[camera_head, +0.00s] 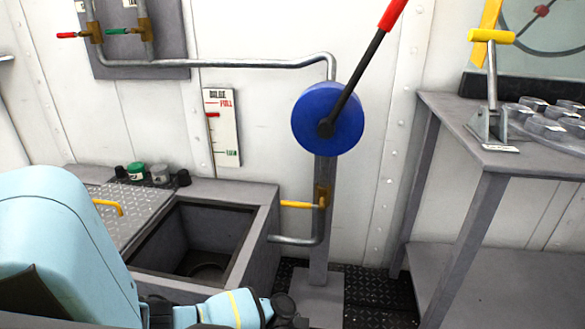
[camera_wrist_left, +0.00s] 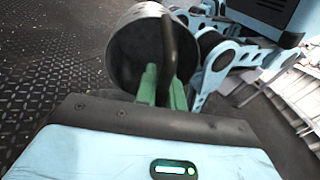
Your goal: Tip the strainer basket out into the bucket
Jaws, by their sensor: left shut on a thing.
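In the left wrist view, my left gripper (camera_wrist_left: 163,88) has its green fingers shut on the dark bar handle of a round grey metal vessel, which I take to be the strainer basket (camera_wrist_left: 128,50). The basket's dark open mouth faces the wrist camera, and I cannot see what is inside. In the head view, part of my light blue left arm shows at the lower left, but the gripper and basket cannot be made out. I see no bucket that I can identify in either view. My right gripper is not in view.
An open square well (camera_head: 203,235) sits in a grey box, its hatch plate (camera_head: 125,212) to the left. A post with a blue wheel (camera_head: 315,118) and red-tipped lever stands beside it. A grey table (camera_head: 500,158) is at right. Bare dark deck (camera_wrist_left: 45,75) shows left of the basket.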

